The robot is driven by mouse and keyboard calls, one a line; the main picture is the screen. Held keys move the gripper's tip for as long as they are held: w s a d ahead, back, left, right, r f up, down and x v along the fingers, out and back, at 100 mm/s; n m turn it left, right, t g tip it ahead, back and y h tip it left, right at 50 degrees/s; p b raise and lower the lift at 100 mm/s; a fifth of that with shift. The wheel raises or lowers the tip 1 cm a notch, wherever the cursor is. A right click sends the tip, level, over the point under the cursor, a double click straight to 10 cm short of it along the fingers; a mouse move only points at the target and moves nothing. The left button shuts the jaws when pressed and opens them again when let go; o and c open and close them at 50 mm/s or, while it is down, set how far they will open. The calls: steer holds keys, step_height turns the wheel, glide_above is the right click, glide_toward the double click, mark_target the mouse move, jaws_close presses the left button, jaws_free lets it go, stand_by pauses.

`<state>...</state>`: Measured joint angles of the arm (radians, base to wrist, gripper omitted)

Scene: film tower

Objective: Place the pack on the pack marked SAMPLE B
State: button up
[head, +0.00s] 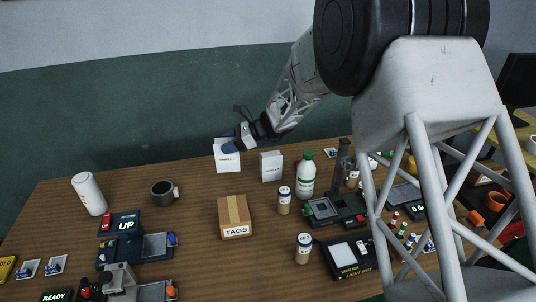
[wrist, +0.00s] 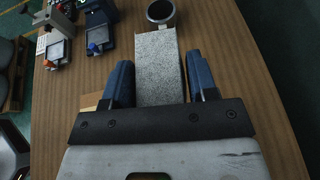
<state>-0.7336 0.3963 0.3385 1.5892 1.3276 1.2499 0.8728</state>
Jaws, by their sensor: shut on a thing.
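A white pack (head: 227,165) with a dark printed line on its front is at the back of the table, left of centre in the head view. My gripper (head: 238,140) is shut on it from above right, with its blue fingers at the pack's upper part. In the wrist view, a speckled grey face of the held pack (wrist: 160,65) shows between the two fingers (wrist: 160,85). I cannot tell whether its base touches anything. A second white pack (head: 271,167) stands upright just to the right, apart from it. The letters on both packs are too small to read surely.
A cardboard TAGS box (head: 234,218) is in front of the packs. A green-capped bottle (head: 306,180) and small jars (head: 284,201) stand right. The wood between mug and packs is clear.

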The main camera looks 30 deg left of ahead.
steer(key=w+d+r+m+t+y, duration=0.1)
steer(key=d+r, duration=0.2)
steer(key=d, duration=0.6)
steer(key=w+d+r+m+t, duration=0.1)
steer(key=d+r+m, duration=0.1)
steer(key=d, duration=0.8)
steer(key=shift+w+d+r+t+y, duration=0.25)
steer(key=shift+w+r+t+y, duration=0.15)
steer(key=shift+r, duration=0.05)
steer(key=shift+w+a, duration=0.1)
steer(key=w+a+f, duration=0.1)
steer(key=w+a, duration=0.9)
steer(key=w, duration=0.2)
steer(key=shift+a+f, duration=0.2)
steer(key=shift+f, duration=0.05)
steer(key=shift+s+f, duration=0.1)
steer(key=shift+f, duration=1.65)
steer(key=shift+f, duration=0.15)
steer(key=o, duration=1.4)
